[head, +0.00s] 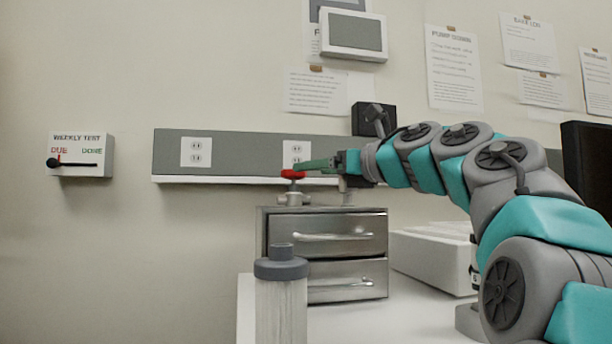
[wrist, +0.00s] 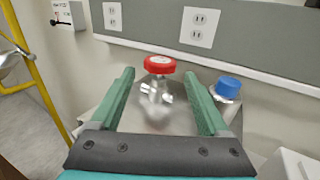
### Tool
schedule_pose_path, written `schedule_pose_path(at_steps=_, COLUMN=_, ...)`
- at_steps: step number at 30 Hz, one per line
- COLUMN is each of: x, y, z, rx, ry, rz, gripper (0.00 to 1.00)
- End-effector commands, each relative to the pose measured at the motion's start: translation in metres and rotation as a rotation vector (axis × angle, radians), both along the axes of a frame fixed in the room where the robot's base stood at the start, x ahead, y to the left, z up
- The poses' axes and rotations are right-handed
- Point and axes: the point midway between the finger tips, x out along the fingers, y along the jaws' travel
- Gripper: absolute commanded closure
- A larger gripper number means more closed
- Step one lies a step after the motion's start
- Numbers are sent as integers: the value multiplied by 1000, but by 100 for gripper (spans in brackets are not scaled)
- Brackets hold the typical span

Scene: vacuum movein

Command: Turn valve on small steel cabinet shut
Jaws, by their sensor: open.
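The small steel cabinet (head: 327,250) has two drawers with bar handles and stands on a white surface. A valve with a red round handle (head: 293,174) rises from its top. In the wrist view the red handle (wrist: 160,64) sits on a metal valve body (wrist: 155,97). My gripper (head: 310,165) reaches in from the right at the height of the handle. In the wrist view my gripper (wrist: 163,85) is open, with one green finger on each side of the valve and visible gaps between. I cannot tell the position of the valve from its round handle.
A blue-capped metal fitting (wrist: 228,87) stands right of the valve, near my right finger. A grey-capped cylinder (head: 281,290) stands in front of the cabinet. A grey outlet panel (head: 230,153) runs along the wall behind. A white box (head: 435,257) lies right of the cabinet.

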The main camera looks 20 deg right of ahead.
Motion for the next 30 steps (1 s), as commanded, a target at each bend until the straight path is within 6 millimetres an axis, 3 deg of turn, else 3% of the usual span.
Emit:
schedule_pose_path(at_steps=5, x=12, y=4, z=-2, rx=-18, ry=3, rz=1, gripper=21)
schedule_pose_path(at_steps=18, x=69, y=22, z=-2, rx=-14, ry=4, rz=1, gripper=21)
schedule_pose_path(at_steps=30, x=74, y=24, z=-2, rx=-13, ry=1, rz=-1, gripper=23)
